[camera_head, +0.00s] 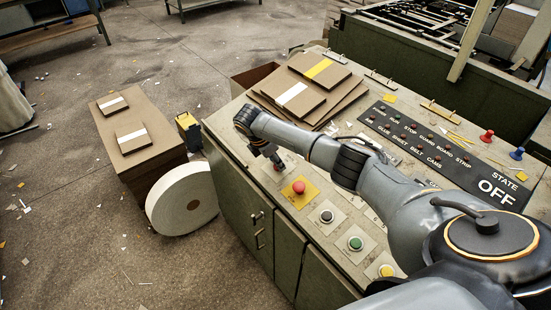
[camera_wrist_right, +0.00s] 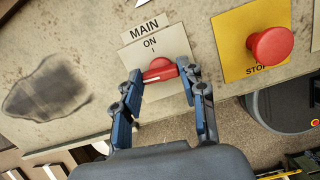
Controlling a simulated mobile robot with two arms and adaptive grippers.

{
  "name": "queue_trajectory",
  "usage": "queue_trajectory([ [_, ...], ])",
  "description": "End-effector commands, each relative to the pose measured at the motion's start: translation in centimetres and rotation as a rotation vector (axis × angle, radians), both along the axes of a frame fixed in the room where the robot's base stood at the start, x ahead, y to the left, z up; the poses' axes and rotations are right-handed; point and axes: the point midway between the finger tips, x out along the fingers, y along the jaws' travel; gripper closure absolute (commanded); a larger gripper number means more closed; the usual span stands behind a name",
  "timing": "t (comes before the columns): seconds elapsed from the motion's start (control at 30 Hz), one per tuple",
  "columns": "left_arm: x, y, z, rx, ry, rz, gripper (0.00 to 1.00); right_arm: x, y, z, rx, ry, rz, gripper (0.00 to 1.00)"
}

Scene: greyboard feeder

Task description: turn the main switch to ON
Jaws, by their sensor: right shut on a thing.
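The main switch is a red knob (camera_wrist_right: 160,69) on a pale plate (camera_wrist_right: 157,40) marked MAIN, ON and I, in the right wrist view. A white mark shows on the knob's left part, so the knob lies roughly crosswise below the ON lettering. My right gripper (camera_wrist_right: 162,76) is shut on the knob, a finger on each side. In the head view my right gripper (camera_head: 275,162) reaches down at the panel's left edge and mostly hides the switch. The state display (camera_head: 496,190) reads OFF. My left gripper is not in view.
A red stop button (camera_wrist_right: 270,46) on a yellow plate sits right of the switch. Black (camera_head: 326,216), green (camera_head: 355,243) and yellow (camera_head: 387,269) buttons follow along the panel edge. Stacked boards (camera_head: 310,85) lie behind my arm. A white roll (camera_head: 182,199) stands left of the cabinet.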

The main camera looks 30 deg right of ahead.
Motion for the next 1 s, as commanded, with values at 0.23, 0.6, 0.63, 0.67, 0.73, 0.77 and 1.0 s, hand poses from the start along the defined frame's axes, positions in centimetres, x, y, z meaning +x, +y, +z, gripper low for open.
queue_trajectory([
  [0.23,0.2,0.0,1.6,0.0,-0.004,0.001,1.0,-0.1,0.2,0.1,0.007,-0.044,-0.194,0.9],
  [0.6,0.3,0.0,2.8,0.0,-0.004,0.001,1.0,-0.1,0.1,-0.1,0.013,-0.13,-0.537,0.9],
  [0.63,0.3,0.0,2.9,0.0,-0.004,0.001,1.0,-0.1,0.2,-0.1,0.014,-0.136,-0.565,0.9],
  [0.67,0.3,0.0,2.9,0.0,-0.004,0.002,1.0,-0.1,0.2,-0.1,0.015,-0.144,-0.593,0.9],
  [0.73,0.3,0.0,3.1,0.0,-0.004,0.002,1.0,-0.1,0.1,-0.1,0.016,-0.159,-0.658,0.9],
  [0.77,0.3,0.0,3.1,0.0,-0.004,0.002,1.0,-0.1,0.2,-0.1,0.017,-0.167,-0.684,0.9],
  [1.0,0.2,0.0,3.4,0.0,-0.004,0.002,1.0,-0.1,0.2,-0.2,0.021,-0.223,-0.905,0.9],
])
